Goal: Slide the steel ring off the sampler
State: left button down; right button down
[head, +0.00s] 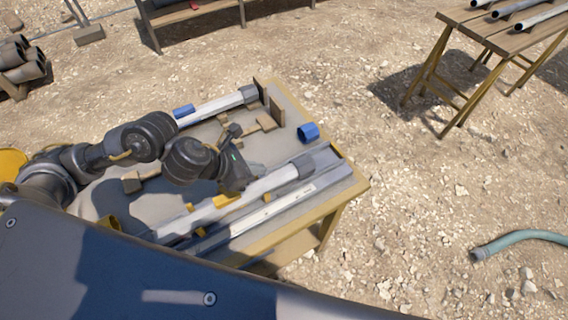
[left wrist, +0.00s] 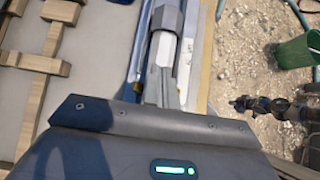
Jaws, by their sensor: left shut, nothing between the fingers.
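A long white sampler tube (head: 262,187) with a grey steel end lies slanting along the near side of the wooden table. A grey ring or collar (head: 303,166) sits around its far right end; it also shows at the top of the left wrist view (left wrist: 168,16). My left gripper (head: 232,191) is shut and empty. It points down over the tube, left of the collar; in the left wrist view its fingertips (left wrist: 165,85) are close to the tube, and I cannot tell if they touch. A dark jointed shape (left wrist: 268,105), possibly my right gripper, shows small at the right there.
A second tube (head: 215,106) with a blue piece lies at the table's back against wooden stops. A loose blue ring (head: 308,132) stands near the right edge. A grey rail (head: 270,212) runs along the front. Gravel surrounds the table (head: 360,184); a hose (head: 520,238) lies right.

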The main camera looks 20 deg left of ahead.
aim_at(303, 166)
pick_arm(q)
jog(key=x, duration=0.5)
jog(key=shift+w+d+f, duration=0.15)
jog(key=shift+f, duration=0.2)
jog(key=shift+w+d+r+p, duration=0.15)
jog(key=shift+w+d+p, duration=0.4)
jog(key=shift+w+d, duration=0.85)
jog(key=shift+w, duration=0.1)
